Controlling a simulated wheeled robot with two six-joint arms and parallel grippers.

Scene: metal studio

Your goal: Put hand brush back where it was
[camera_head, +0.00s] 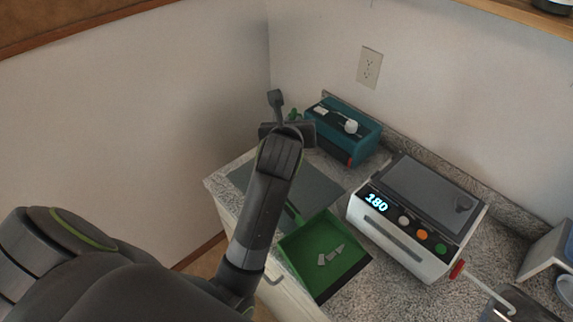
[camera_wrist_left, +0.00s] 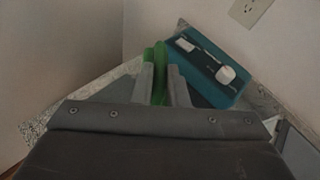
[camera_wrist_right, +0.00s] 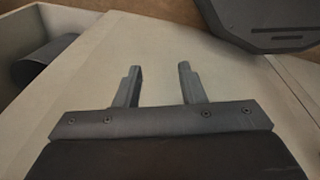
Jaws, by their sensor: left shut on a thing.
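My left gripper (camera_head: 287,131) is over the back left corner of the counter, above a dark grey mat (camera_head: 322,183). In the left wrist view its fingers (camera_wrist_left: 160,72) are shut on a narrow green thing, which I take to be the hand brush (camera_wrist_left: 159,58). In the head view only a small green bit of it (camera_head: 295,112) shows beside the gripper; the rest is hidden. A green dustpan (camera_head: 297,243) with grey bits in it lies at the counter's front edge. My right gripper (camera_wrist_right: 158,88) is open and empty, seen only in the right wrist view.
A teal box (camera_head: 363,141) with a white-tipped thing on top stands against the back wall, close to the left gripper. A white appliance (camera_head: 358,213) reading 180 stands right of the dustpan. A wall outlet (camera_head: 369,67) is above.

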